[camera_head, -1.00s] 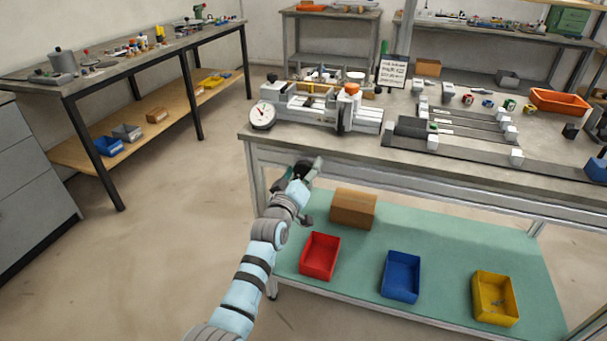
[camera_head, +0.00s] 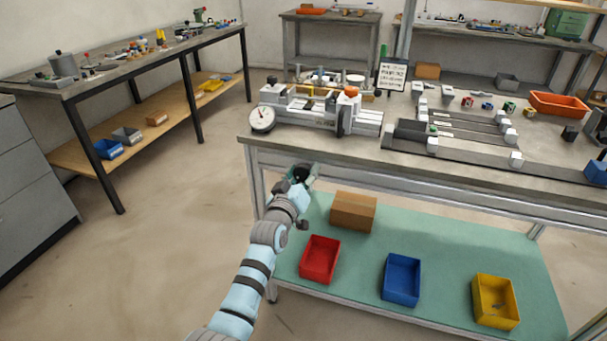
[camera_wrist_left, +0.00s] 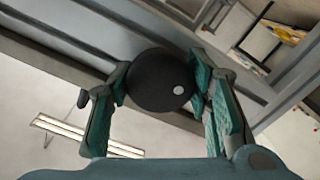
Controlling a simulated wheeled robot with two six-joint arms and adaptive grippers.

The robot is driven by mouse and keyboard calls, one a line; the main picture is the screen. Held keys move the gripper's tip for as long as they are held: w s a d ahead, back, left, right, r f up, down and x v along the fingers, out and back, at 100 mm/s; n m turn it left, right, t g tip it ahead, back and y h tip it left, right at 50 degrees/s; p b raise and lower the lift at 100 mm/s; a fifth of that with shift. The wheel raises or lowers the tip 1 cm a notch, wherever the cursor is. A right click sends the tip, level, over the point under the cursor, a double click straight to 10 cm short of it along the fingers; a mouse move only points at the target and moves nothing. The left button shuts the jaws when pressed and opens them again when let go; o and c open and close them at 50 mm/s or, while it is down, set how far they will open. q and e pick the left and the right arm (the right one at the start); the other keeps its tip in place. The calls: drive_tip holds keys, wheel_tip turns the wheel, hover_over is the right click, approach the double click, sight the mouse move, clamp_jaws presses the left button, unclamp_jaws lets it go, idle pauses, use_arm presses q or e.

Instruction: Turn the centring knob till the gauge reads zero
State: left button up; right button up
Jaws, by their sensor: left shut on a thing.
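The black centring knob (camera_wrist_left: 160,80) is round with a pale dot near its right side in the left wrist view. My left gripper (camera_wrist_left: 162,88) has one finger on each side of the knob and is shut on it. In the head view my left gripper (camera_head: 304,174) is at the bench's front edge, below the jig, and mostly hides the knob. The gauge (camera_head: 262,118) is a white round dial at the left end of the grey frame jig (camera_head: 312,114). Its dark needle points to the upper left. The scale is too small to read. My right gripper is not in view.
The bench (camera_head: 400,165) has its front rail close to my left gripper. Below, a green shelf (camera_head: 360,248) carries a cardboard box (camera_head: 353,211) and red (camera_head: 320,259), blue (camera_head: 402,279) and yellow (camera_head: 496,301) bins. Open floor lies to the left.

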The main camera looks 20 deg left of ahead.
use_arm(q)
drive_tip(key=m, duration=0.3)
drive_tip(key=shift+m, duration=0.4)
drive_tip(key=shift+f+m+b, duration=0.1)
drive_tip(key=shift+m+b, duration=0.2)
drive_tip(key=shift+m, duration=0.6)
drive_tip(key=o, duration=1.2)
drive_tip(key=shift+s, duration=0.1)
drive_tip(key=s, duration=0.7)
drive_tip(key=shift+s+a, duration=0.15)
drive_tip(key=shift+a, duration=0.1)
